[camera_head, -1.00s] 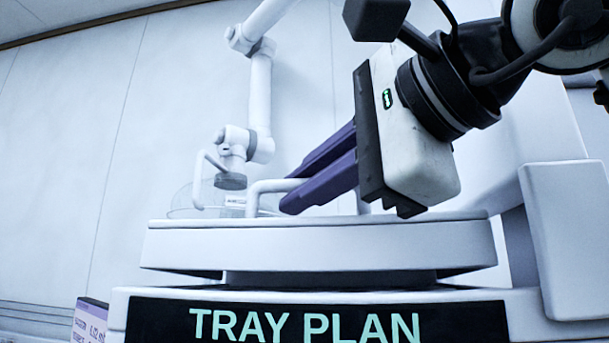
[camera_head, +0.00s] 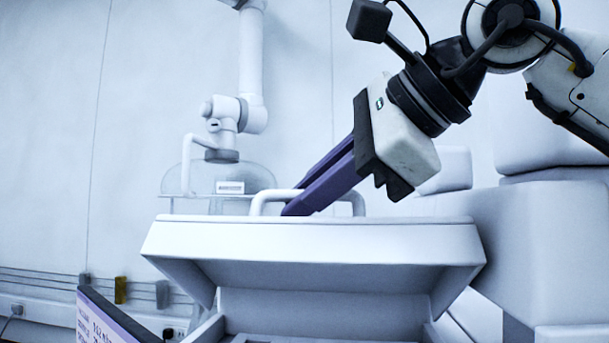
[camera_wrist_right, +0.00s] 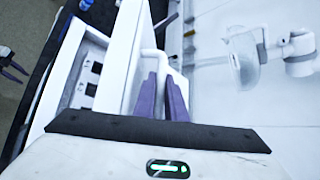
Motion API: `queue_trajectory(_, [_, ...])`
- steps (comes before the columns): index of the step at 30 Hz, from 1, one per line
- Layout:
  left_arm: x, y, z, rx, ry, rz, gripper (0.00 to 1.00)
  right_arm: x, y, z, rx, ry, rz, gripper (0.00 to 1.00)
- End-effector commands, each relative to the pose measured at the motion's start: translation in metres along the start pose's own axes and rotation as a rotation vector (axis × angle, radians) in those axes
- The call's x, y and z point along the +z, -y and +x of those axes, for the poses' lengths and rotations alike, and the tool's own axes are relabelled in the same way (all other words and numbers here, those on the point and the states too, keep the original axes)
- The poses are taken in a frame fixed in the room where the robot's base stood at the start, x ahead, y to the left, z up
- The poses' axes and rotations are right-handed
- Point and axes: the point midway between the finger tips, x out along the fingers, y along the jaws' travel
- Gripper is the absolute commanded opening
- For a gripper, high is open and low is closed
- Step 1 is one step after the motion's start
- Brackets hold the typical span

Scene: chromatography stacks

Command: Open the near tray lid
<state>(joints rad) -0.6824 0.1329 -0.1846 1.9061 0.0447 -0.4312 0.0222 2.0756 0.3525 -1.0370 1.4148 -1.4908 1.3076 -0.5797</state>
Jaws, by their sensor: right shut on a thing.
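The near tray lid (camera_head: 315,240) is white and tilted up at its front in the head view, with its underside and the open tray front below showing. A white bar handle (camera_head: 275,196) stands on its top. My right gripper (camera_head: 292,208) has its purple fingers shut on this handle, coming down from the upper right. In the right wrist view the fingers (camera_wrist_right: 163,98) close around the handle (camera_wrist_right: 150,56) beside the lid (camera_wrist_right: 125,55).
A clear dome (camera_head: 240,178) with a label stands behind the lid, beneath a white jointed arm (camera_head: 240,115). A purple-and-white sign (camera_head: 103,322) is at the lower left. White blocks (camera_head: 550,220) stand close on the right. Wall sockets line the lower left.

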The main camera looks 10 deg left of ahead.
Motion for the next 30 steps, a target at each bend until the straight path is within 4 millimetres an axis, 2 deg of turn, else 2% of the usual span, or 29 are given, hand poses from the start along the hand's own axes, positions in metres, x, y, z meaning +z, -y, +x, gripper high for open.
queue_trajectory(15, [0.000,-0.003,-0.005,0.006,0.010,0.002,0.31,0.001,0.003,0.000,0.011,0.002,0.013,0.00])
queue_trajectory(16, [0.000,-0.004,-0.005,0.006,0.010,0.003,0.31,0.001,0.003,0.000,0.011,0.002,0.012,0.16])
queue_trajectory(17, [0.000,-0.004,-0.005,0.006,0.010,0.003,0.31,0.001,0.003,0.000,0.011,0.002,0.012,0.18])
queue_trajectory(26, [-0.001,-0.004,-0.005,0.007,0.008,0.003,0.31,0.000,0.003,-0.001,0.010,0.001,0.012,0.18])
queue_trajectory(30, [0.001,-0.004,-0.003,0.007,0.008,0.003,0.31,0.000,0.003,-0.014,0.008,0.001,0.012,0.18])
